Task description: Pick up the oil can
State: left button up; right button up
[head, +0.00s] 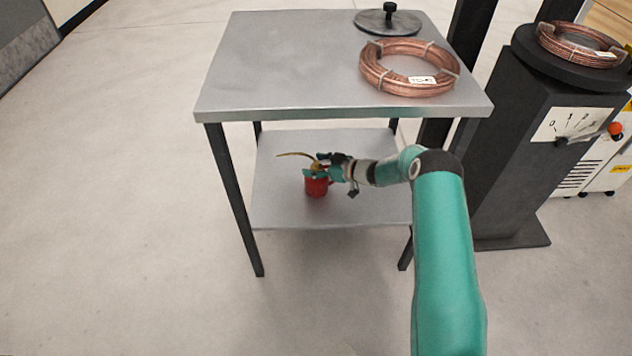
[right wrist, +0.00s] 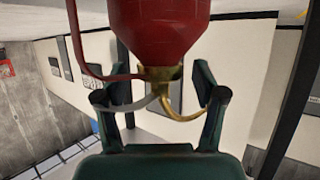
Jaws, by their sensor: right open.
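The red oil can (head: 316,187) stands on the lower shelf of the metal table, with its thin brass spout pointing left in the head view. My right gripper (head: 317,171) is at the can's top, reaching in from the right. In the right wrist view the can appears upside down, with its red body (right wrist: 160,28) at the top and its brass collar and curved spout below. The two fingers of the right gripper (right wrist: 160,92) stand apart on either side of the collar, with visible gaps. My left gripper is not in view.
The grey table top (head: 290,60) is above the shelf (head: 280,205) and carries a copper coil (head: 372,72) and a black-knobbed disc (head: 372,24). Table legs frame the shelf. A dark scale (head: 530,150) with another copper coil (head: 570,48) stands at right. The floor at left is clear.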

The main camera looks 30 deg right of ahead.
grip_shut()
jog(key=shift+r, duration=0.1)
dwell(0.5)
